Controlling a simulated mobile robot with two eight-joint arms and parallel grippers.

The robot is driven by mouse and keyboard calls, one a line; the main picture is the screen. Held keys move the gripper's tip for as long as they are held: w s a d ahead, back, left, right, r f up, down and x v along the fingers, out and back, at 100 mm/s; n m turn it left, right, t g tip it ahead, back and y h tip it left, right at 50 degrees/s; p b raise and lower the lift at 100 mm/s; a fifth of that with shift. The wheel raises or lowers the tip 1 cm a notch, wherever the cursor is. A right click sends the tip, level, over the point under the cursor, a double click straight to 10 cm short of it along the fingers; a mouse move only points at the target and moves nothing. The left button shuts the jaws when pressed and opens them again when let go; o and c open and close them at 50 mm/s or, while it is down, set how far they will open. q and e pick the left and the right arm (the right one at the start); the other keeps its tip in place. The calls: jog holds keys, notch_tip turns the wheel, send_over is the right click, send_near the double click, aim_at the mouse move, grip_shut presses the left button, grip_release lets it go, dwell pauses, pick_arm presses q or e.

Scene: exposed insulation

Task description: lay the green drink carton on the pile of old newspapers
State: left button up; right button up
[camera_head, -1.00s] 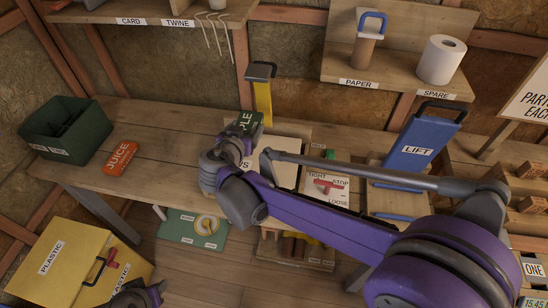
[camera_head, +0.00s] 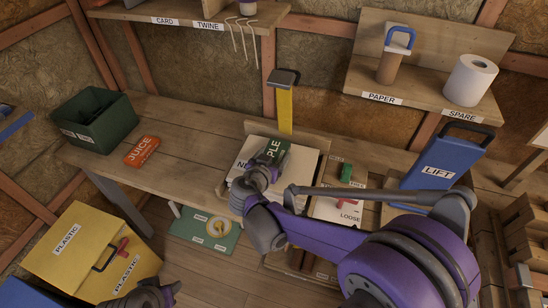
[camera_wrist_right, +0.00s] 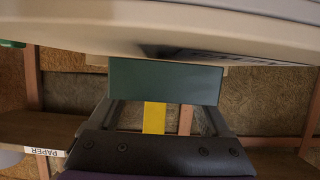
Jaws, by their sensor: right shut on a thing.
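The green drink carton (camera_head: 275,152), with "PLE" showing on it, is over the pile of old newspapers (camera_head: 243,158) in the head view. My right gripper (camera_head: 266,170) is shut on it. In the right wrist view the carton (camera_wrist_right: 165,82) is a plain green face between the two dark fingers, right against the pale pile (camera_wrist_right: 70,35). I cannot tell whether the carton's weight rests on the pile. My left gripper (camera_head: 160,290) is at the lower left, away from the bench, its jaws unclear.
An orange juice carton (camera_head: 141,152) and a dark green bin (camera_head: 95,122) are on the bench's left. A yellow upright (camera_head: 285,108) stands behind the pile. Bare bench (camera_head: 190,150) lies left of the pile.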

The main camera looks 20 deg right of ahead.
jog(key=shift+f, duration=0.3)
jog(key=shift+f, duration=0.2)
jog(key=o, duration=1.1)
